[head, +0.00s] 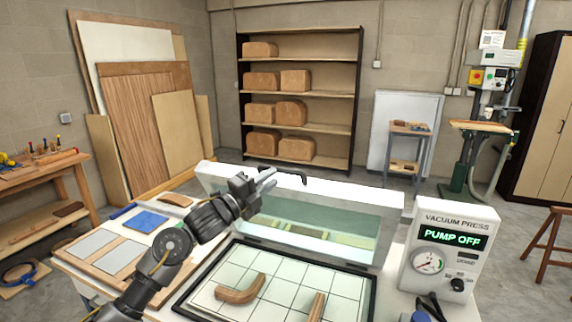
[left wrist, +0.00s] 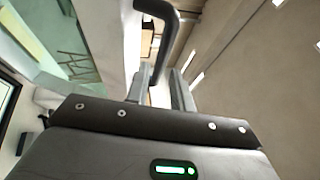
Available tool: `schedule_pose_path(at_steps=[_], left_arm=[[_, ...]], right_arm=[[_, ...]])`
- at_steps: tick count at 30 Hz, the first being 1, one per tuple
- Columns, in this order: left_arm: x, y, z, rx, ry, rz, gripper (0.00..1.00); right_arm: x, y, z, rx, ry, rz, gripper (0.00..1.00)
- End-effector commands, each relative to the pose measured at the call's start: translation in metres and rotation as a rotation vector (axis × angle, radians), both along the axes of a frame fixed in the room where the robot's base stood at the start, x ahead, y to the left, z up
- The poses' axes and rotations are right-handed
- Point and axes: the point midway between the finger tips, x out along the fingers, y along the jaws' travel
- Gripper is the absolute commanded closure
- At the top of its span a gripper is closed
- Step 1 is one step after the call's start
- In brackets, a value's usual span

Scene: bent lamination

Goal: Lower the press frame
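The press frame (head: 305,205) is raised and tilted up on edge behind the press bed, with a pale rim and a clear greenish sheet. A black bent handle (head: 291,175) sticks out from its top edge; it also shows in the left wrist view (left wrist: 166,40). My left gripper (head: 271,180) is at the handle, its two fingers apart. In the left wrist view the handle's lower end lines up with the gap between the fingers (left wrist: 160,90); whether it touches them I cannot tell. My right gripper is not in view.
The gridded press bed (head: 275,280) carries a curved wooden piece (head: 240,289) and another wooden piece (head: 316,307). The vacuum press box (head: 445,255) at right reads PUMP OFF. Panels and a blue sheet (head: 147,221) lie on the table at left.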

Motion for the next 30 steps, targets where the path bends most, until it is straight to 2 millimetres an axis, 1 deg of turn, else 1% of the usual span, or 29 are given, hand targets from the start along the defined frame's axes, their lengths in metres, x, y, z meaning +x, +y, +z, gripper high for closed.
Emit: schedule_pose_path(at_steps=[1,3,6,10,15,24,29,30], left_arm=[[0.008,-0.008,0.008,-0.002,0.002,-0.001,0.77],[0.018,-0.016,0.011,-0.002,0.002,-0.001,0.77],[0.03,-0.028,0.014,-0.001,0.002,0.0,0.77],[0.043,-0.037,0.016,0.0,0.001,0.001,0.77],[0.05,-0.044,0.016,0.0,0.001,0.001,0.77],[0.051,-0.045,0.016,0.0,0.0,0.001,0.77],[0.051,-0.045,0.016,0.0,0.0,0.001,0.98],[0.051,-0.045,0.016,0.0,0.001,0.001,1.0]], right_arm=[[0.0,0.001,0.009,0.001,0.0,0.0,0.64],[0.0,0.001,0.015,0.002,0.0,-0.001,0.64],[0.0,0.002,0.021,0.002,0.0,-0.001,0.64],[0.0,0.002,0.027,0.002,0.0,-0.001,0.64],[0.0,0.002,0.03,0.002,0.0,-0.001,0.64],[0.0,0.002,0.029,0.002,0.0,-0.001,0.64],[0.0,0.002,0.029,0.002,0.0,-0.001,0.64],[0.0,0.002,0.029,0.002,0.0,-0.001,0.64]])
